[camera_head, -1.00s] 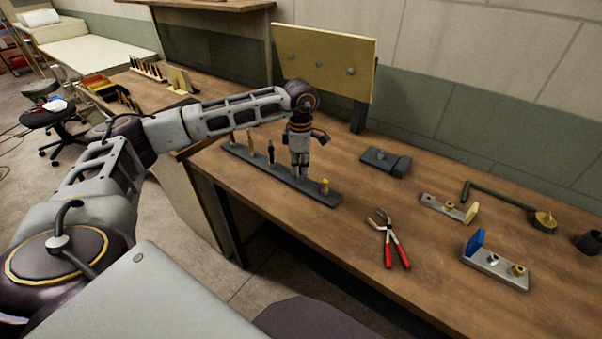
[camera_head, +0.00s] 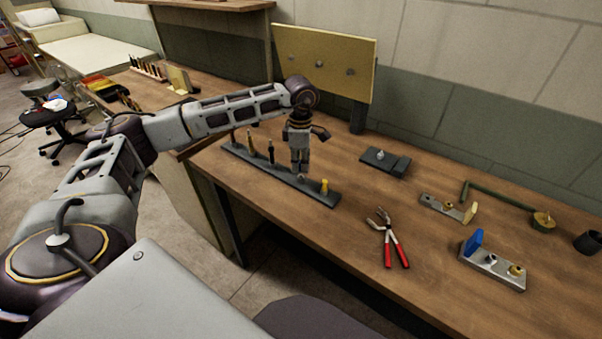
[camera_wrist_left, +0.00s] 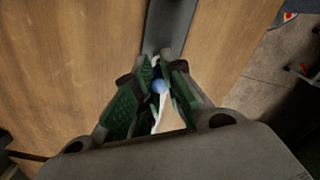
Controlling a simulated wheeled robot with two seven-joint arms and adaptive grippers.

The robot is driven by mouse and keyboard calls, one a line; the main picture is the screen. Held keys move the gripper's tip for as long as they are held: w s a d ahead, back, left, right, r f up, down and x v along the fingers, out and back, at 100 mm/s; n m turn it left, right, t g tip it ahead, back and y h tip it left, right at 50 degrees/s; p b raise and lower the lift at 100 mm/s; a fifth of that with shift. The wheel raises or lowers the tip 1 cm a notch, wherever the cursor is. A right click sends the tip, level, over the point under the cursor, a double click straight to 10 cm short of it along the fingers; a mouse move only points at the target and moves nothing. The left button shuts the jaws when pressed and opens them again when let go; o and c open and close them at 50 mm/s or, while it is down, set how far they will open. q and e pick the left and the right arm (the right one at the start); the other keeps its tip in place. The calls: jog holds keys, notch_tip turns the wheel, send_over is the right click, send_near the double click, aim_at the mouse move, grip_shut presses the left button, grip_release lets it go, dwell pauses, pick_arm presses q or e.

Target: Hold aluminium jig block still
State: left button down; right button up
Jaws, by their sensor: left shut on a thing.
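Two silvery metal blocks lie on the bench in the head view. One has a blue upright plate and brass bushings (camera_head: 492,268); the other has a yellowish end piece (camera_head: 445,207). I cannot tell which is the jig block. My left gripper (camera_head: 300,170) is far to their left, over the dark rack (camera_head: 262,174), pointing down. In the wrist view its fingers (camera_wrist_left: 160,78) are shut on a small item with a round blue top (camera_wrist_left: 159,87); the rest of the item is mostly hidden. My right gripper does not show.
Red-handled pliers (camera_head: 392,240) lie between the rack and the blocks. A dark block (camera_head: 385,161) lies behind them. A green bent tool (camera_head: 505,200) and a dark cup (camera_head: 589,242) are at the right. A yellow panel (camera_head: 325,62) stands at the back.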

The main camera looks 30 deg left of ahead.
pick_arm(q)
jog(key=shift+r+p, duration=0.55)
jog(key=shift+r, duration=0.6)
jog(key=shift+r, duration=0.1)
